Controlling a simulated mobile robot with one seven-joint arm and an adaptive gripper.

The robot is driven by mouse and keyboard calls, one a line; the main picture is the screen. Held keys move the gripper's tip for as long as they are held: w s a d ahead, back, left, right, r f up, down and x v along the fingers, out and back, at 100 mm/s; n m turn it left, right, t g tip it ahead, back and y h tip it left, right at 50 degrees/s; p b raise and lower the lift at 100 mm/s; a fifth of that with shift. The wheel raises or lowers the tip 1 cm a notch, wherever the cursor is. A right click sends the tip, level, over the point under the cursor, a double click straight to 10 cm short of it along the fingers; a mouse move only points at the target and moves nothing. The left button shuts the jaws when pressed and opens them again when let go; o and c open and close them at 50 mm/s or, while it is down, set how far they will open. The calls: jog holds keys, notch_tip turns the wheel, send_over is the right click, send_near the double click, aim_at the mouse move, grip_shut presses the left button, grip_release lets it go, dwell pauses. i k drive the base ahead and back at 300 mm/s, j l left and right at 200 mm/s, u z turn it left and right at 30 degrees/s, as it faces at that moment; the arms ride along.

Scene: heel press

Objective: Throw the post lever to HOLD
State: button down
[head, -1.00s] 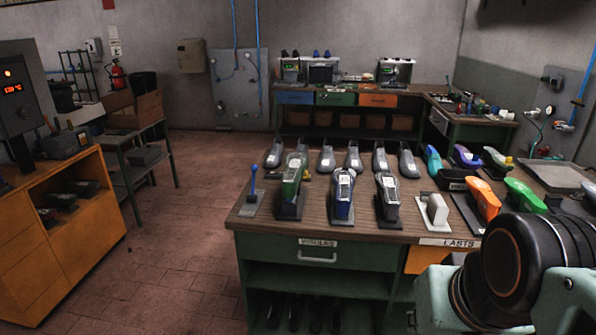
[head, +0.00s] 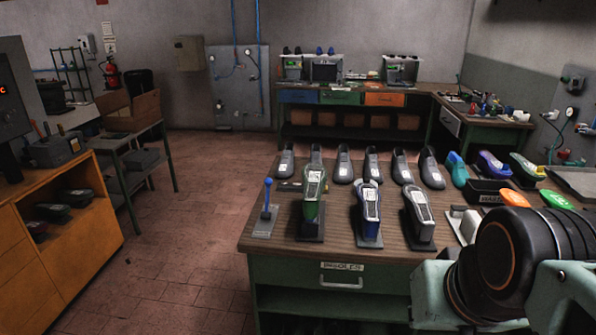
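A small lever with a blue shaft and round blue knob (head: 268,190) stands almost upright on a grey plate (head: 264,229) at the near left corner of the wooden-topped table. I cannot read any HOLD marking on it, and I cannot tell its setting. My gripper is not in view. Only part of my arm, a black joint and pale green links, shows at the lower right, well to the right of the lever.
Green (head: 313,190), blue (head: 368,210) and grey (head: 417,210) shoe forms on stands line the table's (head: 335,252) front, right of the lever. Grey lasts stand behind. An orange cabinet (head: 105,240) is at the left. The tiled floor (head: 190,240) between is clear.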

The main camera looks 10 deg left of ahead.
aim_at(268, 181)
jog(key=i+j, duration=0.8)
jog(key=j, duration=0.15)
jog(key=i+j, duration=0.85)
jog(key=j, duration=0.15)
